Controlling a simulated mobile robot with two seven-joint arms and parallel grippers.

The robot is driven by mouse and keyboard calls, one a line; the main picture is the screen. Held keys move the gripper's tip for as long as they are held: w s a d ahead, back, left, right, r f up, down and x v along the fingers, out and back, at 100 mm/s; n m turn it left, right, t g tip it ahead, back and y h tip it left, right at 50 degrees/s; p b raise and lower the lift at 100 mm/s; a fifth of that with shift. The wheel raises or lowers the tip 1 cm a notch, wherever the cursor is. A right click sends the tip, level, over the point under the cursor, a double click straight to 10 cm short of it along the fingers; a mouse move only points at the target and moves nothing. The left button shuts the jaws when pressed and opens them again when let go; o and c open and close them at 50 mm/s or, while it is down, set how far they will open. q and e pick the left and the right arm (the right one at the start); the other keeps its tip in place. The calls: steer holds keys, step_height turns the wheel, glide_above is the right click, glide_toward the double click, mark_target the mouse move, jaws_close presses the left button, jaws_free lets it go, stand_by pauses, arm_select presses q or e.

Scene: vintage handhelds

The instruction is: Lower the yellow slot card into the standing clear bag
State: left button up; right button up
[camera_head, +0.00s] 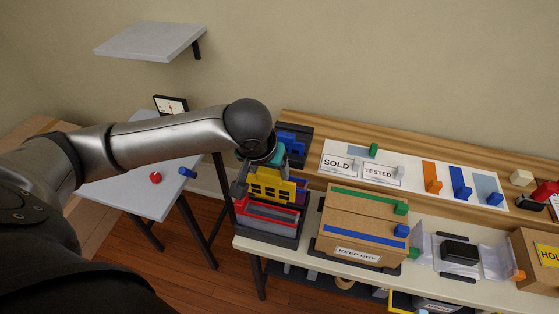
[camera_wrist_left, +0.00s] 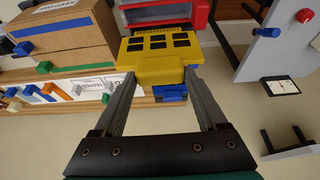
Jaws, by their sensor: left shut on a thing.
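The yellow slot card (camera_head: 271,186) has several dark square windows. My left gripper (camera_head: 262,172) is shut on it, and in the left wrist view the two fingers (camera_wrist_left: 160,79) close on the sides of the card's (camera_wrist_left: 157,52) narrower end. The card is just above or in front of a red-and-grey stack; I cannot tell whether they touch. A clear plastic piece (camera_head: 494,262), perhaps the clear bag, is at the right of the bench beside a black block (camera_head: 460,252); its opening is not clear. My right gripper is not in view.
A red-and-grey stack (camera_head: 268,215) is under the card. A cardboard box marked KEEP DRY (camera_head: 352,236) stands between it and the clear plastic. Another cardboard box (camera_head: 533,262) stands at far right. Signs and coloured clips line the back ledge. A grey side table (camera_head: 140,190) is at left.

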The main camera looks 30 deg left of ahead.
mark_target(268, 183)
arm_select(q)
steer(key=shift+f, duration=0.15)
steer(key=shift+a, duration=0.15)
steer(key=shift+p, duration=0.8)
step_height(268, 183, down, 2)
steer(key=shift+f+b, duration=0.1)
steer(key=shift+b, duration=0.5)
steer(key=shift+f+b, duration=0.45)
steer(key=shift+f, duration=0.85)
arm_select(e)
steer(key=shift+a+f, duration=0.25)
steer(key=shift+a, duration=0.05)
arm_select(q)
steer(key=shift+p, duration=0.3)
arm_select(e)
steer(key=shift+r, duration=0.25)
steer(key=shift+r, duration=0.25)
